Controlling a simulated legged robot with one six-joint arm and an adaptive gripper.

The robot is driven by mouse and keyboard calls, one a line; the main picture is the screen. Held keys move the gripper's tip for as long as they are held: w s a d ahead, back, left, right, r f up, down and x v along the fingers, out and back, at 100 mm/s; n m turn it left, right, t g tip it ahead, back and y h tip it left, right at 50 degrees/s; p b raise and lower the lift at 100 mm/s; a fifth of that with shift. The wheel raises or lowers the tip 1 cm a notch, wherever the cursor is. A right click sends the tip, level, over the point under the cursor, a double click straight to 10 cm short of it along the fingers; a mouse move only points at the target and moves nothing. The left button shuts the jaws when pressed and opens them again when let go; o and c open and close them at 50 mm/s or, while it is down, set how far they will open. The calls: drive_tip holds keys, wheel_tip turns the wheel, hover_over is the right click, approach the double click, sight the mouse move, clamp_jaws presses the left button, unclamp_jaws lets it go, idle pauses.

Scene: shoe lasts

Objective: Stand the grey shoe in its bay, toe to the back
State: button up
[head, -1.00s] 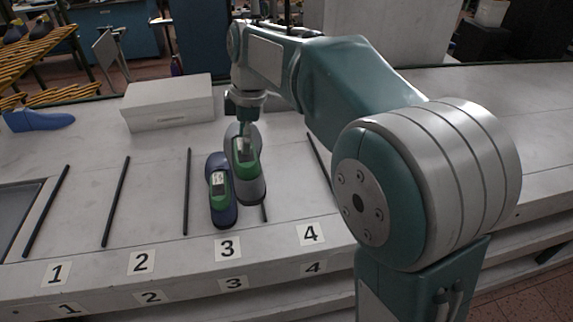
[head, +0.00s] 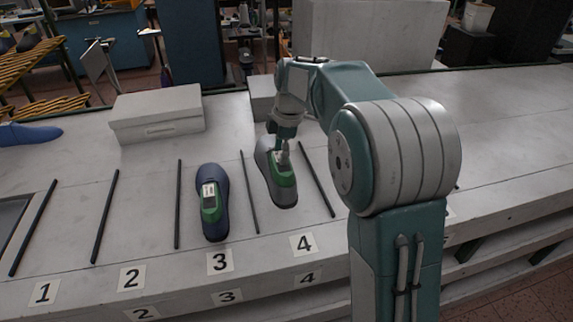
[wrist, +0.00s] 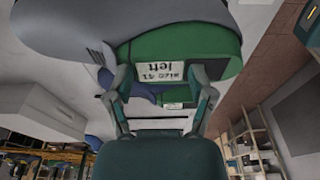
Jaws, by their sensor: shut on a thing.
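The grey shoe (head: 266,168), with a green heel part and a white label, is in my gripper (head: 284,152) in the head view. It is over bay 4, between two black rods, its toe end towards the back and its heel towards the front. Whether its sole touches the table I cannot tell. In the wrist view the grey shoe (wrist: 180,52) fills the top, and my gripper (wrist: 163,88) is shut on its green part beside a label reading "size 41 left". My gripper hides part of the shoe's top.
A blue shoe (head: 212,225) with a green part stands in bay 3. Black rods (head: 250,192) (head: 317,180) flank bay 4, marked by a number 4 card (head: 303,244). Bays 1 and 2 are empty. A white box (head: 157,115) is behind; another blue shoe shape (head: 30,133) lies far left.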

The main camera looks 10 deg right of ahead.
drive_tip(key=shift+w+d+f, duration=0.3)
drive_tip(key=shift+d+f, duration=0.3)
drive_tip(key=shift+f, duration=0.15)
drive_tip(key=shift+w+d+f, duration=0.1)
drive_tip(key=shift+d+f, duration=0.05)
drive_tip(key=shift+f, duration=0.75)
drive_tip(key=shift+w+d+f, duration=0.1)
drive_tip(key=shift+f, duration=0.8)
drive_tip(key=o, duration=1.3)
drive_tip(key=shift+s+f, duration=0.1)
drive_tip(key=shift+f, duration=0.05)
wheel_tip(320, 180, up, 12)
drive_tip(key=d, duration=0.2)
drive_tip(key=s+a+r+m+t, duration=0.15)
drive_tip(key=s+r+m, duration=0.3)
drive_tip(key=s, duration=0.45)
drive_tip(key=s+f+m+t, duration=0.1)
drive_tip(key=s+f+m, duration=0.1)
drive_tip(key=s+m, duration=0.2)
drive_tip(key=s+f+m+t+h, duration=0.1)
drive_tip(key=s+m, duration=0.4)
drive_tip(key=s, duration=0.5)
drive_tip(key=s+f+m+t, duration=0.2)
drive_tip(key=s+f+m, duration=0.2)
drive_tip(key=s, duration=0.3)
drive_tip(key=shift+s+a+f+m+h, duration=0.1)
drive_tip(key=shift+a+m+h, duration=0.2)
drive_tip(key=shift+h, duration=0.1)
